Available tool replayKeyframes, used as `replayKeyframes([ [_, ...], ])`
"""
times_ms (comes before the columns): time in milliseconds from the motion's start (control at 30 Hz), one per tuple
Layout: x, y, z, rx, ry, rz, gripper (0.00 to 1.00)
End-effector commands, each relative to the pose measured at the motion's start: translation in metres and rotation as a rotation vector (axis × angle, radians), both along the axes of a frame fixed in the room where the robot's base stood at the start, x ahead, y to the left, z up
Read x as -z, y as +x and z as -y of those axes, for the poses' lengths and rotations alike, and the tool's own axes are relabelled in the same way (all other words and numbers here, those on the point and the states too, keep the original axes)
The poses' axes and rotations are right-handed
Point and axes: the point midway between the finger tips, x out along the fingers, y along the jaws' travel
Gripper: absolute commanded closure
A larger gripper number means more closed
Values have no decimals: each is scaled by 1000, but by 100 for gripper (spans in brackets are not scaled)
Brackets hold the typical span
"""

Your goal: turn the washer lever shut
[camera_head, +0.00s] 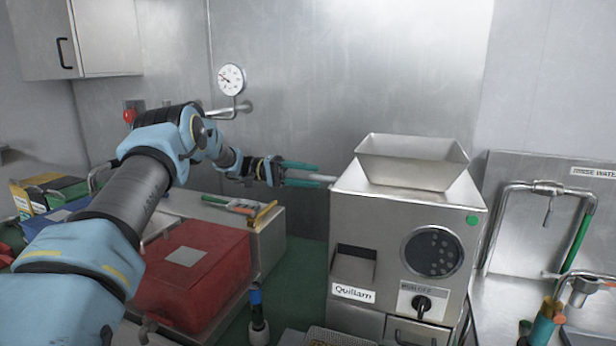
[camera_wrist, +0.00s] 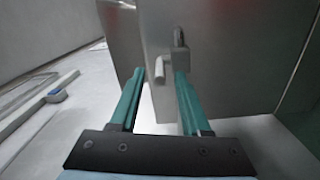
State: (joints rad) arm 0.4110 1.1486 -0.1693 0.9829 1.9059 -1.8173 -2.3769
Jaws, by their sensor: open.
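My gripper (camera_head: 316,175) reaches right toward the left side of the steel grinder (camera_head: 390,235) labelled Quillam. In the wrist view my gripper (camera_wrist: 159,73) is open, its two teal fingers apart. A short pale peg (camera_wrist: 160,70) shows between the fingertips. A grey metal lever-like fitting (camera_wrist: 180,38) on the panel stands just above the right fingertip, which overlaps its lower end. I cannot tell whether they touch. This fitting may be the washer lever; no label shows on it. The grinder body hides this side in the head view.
A red box (camera_head: 205,265) stands below my arm. A black-and-blue handled tool (camera_head: 257,310) stands on the green surface. A sink area with a pipe (camera_head: 510,200) and a green handle (camera_head: 577,240) is at the right. A gauge (camera_head: 231,79) hangs on the wall behind.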

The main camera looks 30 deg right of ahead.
Motion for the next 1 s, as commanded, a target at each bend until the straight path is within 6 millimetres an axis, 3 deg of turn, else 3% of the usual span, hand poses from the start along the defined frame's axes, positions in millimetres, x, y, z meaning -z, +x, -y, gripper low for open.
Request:
replayKeyframes([
  [167, 3, 8, -6, -1, 1, 1, 53],
  [600, 3, 67, -56, 1, -4, 2, 53],
  [1000, 0, 83, -70, -1, -1, 0, 53],
])
